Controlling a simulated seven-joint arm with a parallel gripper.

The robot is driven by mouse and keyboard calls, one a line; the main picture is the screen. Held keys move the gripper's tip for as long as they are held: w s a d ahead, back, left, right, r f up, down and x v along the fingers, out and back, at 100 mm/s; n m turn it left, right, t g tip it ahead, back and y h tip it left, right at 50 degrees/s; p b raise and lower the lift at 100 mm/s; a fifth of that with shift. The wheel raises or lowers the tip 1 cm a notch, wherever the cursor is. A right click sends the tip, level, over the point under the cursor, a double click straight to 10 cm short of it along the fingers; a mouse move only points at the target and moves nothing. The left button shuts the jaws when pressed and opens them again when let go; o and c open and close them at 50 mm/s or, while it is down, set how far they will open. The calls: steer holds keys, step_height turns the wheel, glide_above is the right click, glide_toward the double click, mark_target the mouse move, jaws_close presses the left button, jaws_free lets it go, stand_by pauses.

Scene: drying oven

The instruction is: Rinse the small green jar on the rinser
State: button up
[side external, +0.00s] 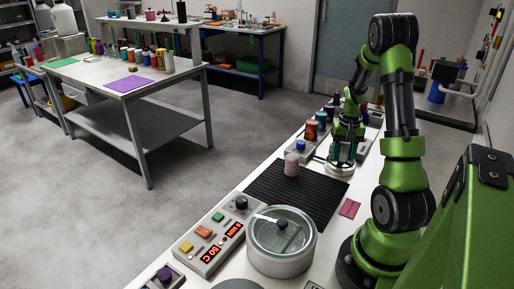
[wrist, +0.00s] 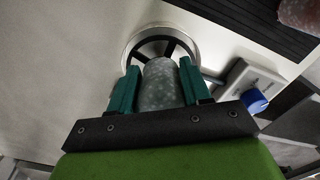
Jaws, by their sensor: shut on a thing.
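In the wrist view my gripper (wrist: 159,66) is shut on a speckled grey-green jar (wrist: 161,88), with a teal finger on each side. The jar is in front of the rinser (wrist: 135,51), a pale ring with dark spokes; I cannot tell whether they touch. In the side view my gripper (side external: 345,152) points down over the rinser (side external: 338,168) at the far end of the bench. The jar is hard to make out there. A small box with a blue knob (wrist: 255,102) stands beside the rinser.
A speckled pinkish jar (side external: 291,164) stands on the black ribbed mat (side external: 275,191), near the rinser. Closer are a round glass-lidded oven (side external: 289,262) and its control panel (side external: 196,249). Several coloured jars (side external: 321,117) stand behind the blue knob. A pink square (side external: 349,208) lies right of the mat.

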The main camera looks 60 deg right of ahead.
mark_target(345, 144)
steer(key=shift+f, duration=0.8)
stand_by(1.9)
stand_by(1.3)
steer(key=shift+r, duration=1.95)
steer(key=shift+r, duration=1.4)
